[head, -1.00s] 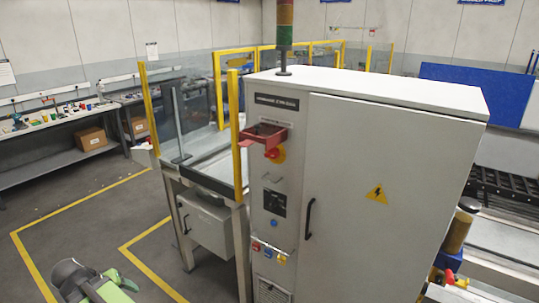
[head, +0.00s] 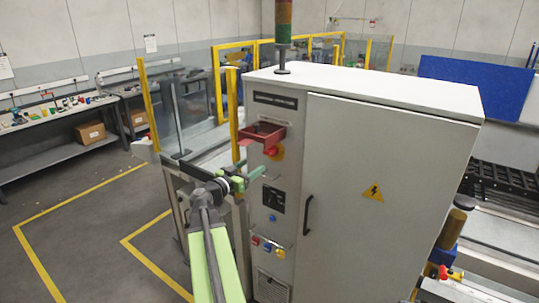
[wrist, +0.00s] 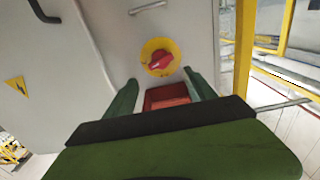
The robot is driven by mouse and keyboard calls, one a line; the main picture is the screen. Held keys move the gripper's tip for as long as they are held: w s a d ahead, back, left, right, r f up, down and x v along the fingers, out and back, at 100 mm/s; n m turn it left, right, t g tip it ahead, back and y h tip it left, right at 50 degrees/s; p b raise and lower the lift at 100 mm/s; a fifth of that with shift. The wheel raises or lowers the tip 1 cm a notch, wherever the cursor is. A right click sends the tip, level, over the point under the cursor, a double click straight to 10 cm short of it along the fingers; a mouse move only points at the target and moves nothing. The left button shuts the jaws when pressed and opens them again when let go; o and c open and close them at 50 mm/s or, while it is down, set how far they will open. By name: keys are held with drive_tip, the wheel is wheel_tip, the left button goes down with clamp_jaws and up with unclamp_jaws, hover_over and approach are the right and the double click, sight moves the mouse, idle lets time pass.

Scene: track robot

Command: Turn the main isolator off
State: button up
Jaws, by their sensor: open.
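The main isolator, a red knob on a yellow round plate, is on the cabinet's narrow front; in the head view (head: 277,153) the red tray partly covers it. In the wrist view the isolator (wrist: 160,57) shows clearly, its red handle lying nearly level with a slight tilt. My gripper (head: 256,167) is open and empty, at the cabinet front just left of and below the isolator in the head view. In the wrist view my gripper (wrist: 160,77) has its green fingers apart, pointing towards the isolator, which appears just beyond and between the tips. No contact shows.
The red tray (head: 264,133) juts out above the isolator; in the wrist view the tray (wrist: 167,96) appears between the fingers. A metal bar handle (wrist: 147,7) is near the isolator. The cabinet door (head: 375,200) is at right. Yellow-posted guarding (head: 234,115) stands left of the cabinet.

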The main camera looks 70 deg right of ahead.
sight(269, 154)
drive_tip(key=x, duration=1.2)
drive_tip(key=shift+d, duration=0.2)
drive_tip(key=c, duration=1)
